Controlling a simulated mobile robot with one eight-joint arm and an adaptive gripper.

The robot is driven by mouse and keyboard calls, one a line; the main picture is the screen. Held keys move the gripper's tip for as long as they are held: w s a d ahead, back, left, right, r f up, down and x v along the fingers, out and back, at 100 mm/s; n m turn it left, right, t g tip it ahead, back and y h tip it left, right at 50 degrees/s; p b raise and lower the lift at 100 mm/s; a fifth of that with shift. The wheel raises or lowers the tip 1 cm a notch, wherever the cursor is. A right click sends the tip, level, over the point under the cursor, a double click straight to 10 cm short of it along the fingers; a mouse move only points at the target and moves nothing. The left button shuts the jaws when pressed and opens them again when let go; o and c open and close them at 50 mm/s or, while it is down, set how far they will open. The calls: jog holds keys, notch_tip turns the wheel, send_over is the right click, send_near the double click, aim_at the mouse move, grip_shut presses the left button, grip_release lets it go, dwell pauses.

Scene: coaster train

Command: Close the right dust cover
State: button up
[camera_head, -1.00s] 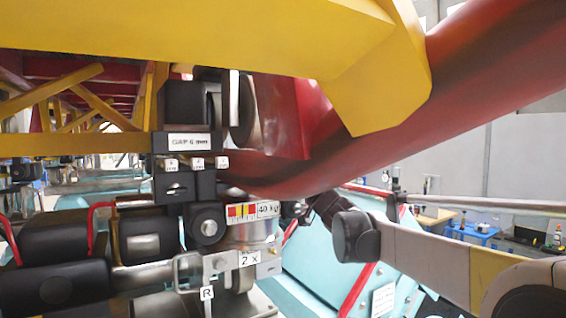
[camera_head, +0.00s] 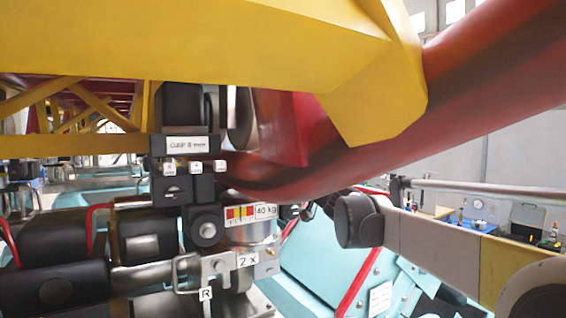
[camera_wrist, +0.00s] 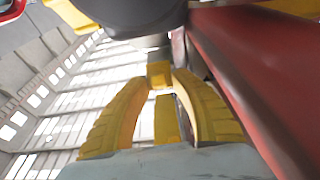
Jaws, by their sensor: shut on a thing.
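In the wrist view, my gripper (camera_wrist: 160,82) has its two curved yellow fingers closed around a small yellow piece (camera_wrist: 159,70). I cannot tell whether this piece is part of the right dust cover. A dark grey rounded body (camera_wrist: 130,15) is just beyond the fingertips, and a red tube (camera_wrist: 245,75) runs close along the right. In the head view my arm reaches in from the lower right towards the wheel assembly (camera_head: 205,215); its far end is small and mostly hidden. No dust cover can be clearly made out there.
A thick red rail (camera_head: 400,125) and a yellow beam (camera_head: 200,45) cross above the assembly. Black cylinders (camera_head: 60,285) and a metal latch marked R (camera_head: 190,268) are at lower left. Work tables stand behind at right.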

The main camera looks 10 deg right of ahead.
jog(key=o, duration=0.9)
jog(key=shift+w, duration=0.1)
jog(key=shift+c, duration=0.2)
jog(key=v, duration=1.2)
